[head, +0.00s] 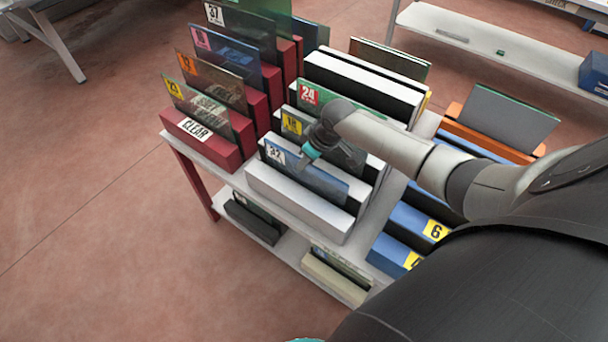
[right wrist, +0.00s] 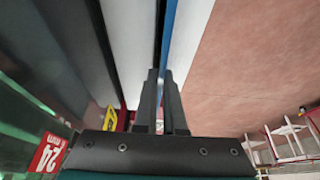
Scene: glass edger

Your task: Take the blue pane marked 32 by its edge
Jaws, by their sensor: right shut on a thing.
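The blue pane marked 32 (head: 318,184) stands on edge in the front white slotted block of the rack, its white 32 label at its upper left corner. My right gripper (head: 306,158) is at the pane's top edge, close to the label. In the right wrist view the pane shows as a thin blue strip (right wrist: 169,28) running to the fingertips of my right gripper (right wrist: 161,78). The fingers are nearly together and shut on the pane's edge. The pane is still in its slot.
Behind it stand panes marked 18 (head: 291,124) and 24 (head: 308,96). Red blocks (head: 205,148) with several panes are at left, blue blocks (head: 412,220) at right. Open floor (head: 90,250) lies left of the rack.

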